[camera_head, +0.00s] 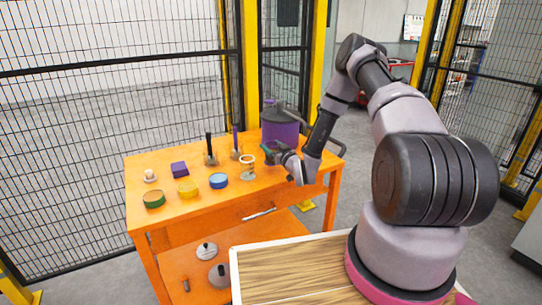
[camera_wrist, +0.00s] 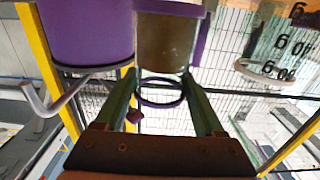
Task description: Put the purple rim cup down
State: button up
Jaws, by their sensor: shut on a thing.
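The purple rim cup (camera_wrist: 165,42) is between my gripper's fingers in the wrist view. It has a brownish, see-through body with purple at the rim, and a purple ring (camera_wrist: 162,103) shows just below it in the picture. My gripper (camera_wrist: 160,80) is shut on it, with one green finger on each side. In the head view my gripper (camera_head: 268,151) is over the right part of the orange table (camera_head: 200,212), in front of the purple pot. The cup is too small and covered there to make out clearly.
The large purple pot (camera_head: 279,134) stands close behind my gripper; it also shows in the wrist view (camera_wrist: 85,30). A pale stand (camera_head: 247,170) is just left of my gripper.

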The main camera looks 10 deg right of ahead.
jog(key=shift+f, duration=1.65)
jog(key=shift+f, duration=0.15)
